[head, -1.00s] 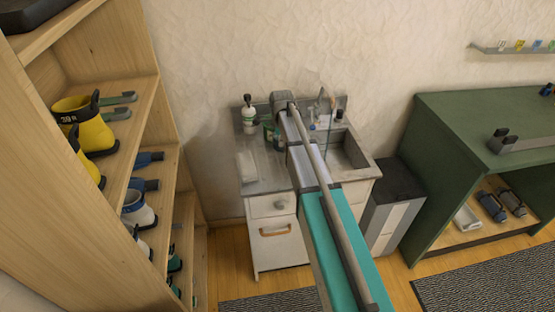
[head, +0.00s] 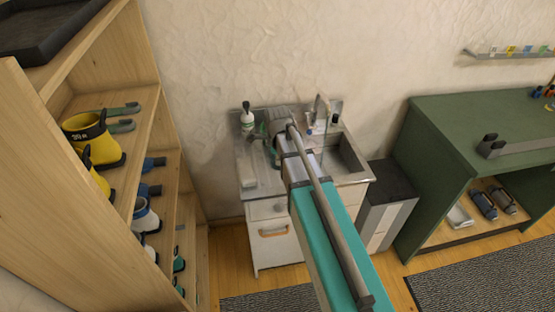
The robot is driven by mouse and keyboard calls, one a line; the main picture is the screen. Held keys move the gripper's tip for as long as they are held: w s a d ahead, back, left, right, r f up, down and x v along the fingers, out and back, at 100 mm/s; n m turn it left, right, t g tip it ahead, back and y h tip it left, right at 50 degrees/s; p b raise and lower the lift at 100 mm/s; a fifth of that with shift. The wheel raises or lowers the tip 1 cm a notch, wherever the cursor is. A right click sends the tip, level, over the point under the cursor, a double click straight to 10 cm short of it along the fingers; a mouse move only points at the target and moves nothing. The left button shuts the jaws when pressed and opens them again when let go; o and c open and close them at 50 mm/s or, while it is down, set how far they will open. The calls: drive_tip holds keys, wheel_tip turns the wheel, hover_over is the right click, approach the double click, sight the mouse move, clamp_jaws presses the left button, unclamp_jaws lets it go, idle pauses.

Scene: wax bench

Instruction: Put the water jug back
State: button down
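I cannot make out the water jug for certain in the head view; my arm covers the middle of the sink cabinet. My gripper (head: 276,122) is at the far end of the arm, over the counter between the white pump bottle and the sink basin. Its fingers are hidden or too small to see, so I cannot tell if it is open or holds anything. A small green thing (head: 268,158) shows partly just below it and is too unclear to name. The sink cabinet (head: 258,222) has a grey metal top with a basin (head: 350,156) at right.
A white pump bottle (head: 247,120) stands at the counter's back left, and a tap (head: 321,110) at the back. A wooden shelf (head: 150,92) with yellow and white boots stands close at left. A dark-topped bin (head: 388,182) and a green bench (head: 465,125) are at right.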

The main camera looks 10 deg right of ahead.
drive_tip(key=s, duration=0.1)
drive_tip(key=s+r, duration=0.1)
drive_tip(key=s, duration=0.1)
drive_tip(key=shift+s+a+r+p, duration=0.1)
drive_tip(key=shift+a+r+p, duration=0.1)
drive_tip(key=shift+r+p, duration=0.2)
drive_tip(key=shift+f, duration=0.1)
drive_tip(key=w+f+b, duration=0.1)
drive_tip(key=w, duration=0.2)
drive_tip(key=w+f+b, duration=0.2)
drive_tip(key=w, duration=0.1)
drive_tip(key=w+f+b, duration=0.1)
drive_tip(key=w, duration=0.2)
drive_tip(key=shift+w+d+f, duration=0.2)
drive_tip(key=shift+w+d, duration=0.05)
drive_tip(key=shift+d, duration=0.1)
drive_tip(key=w+f+b, duration=0.3)
drive_tip(key=f+b, duration=0.1)
drive_tip(key=b, duration=0.1)
drive_tip(key=shift+w+d+f, duration=0.2)
drive_tip(key=shift+w+f, duration=0.1)
drive_tip(key=shift+w, duration=0.05)
drive_tip(key=shift+w+f+b, duration=0.4)
drive_tip(key=shift+f+b, duration=1.6)
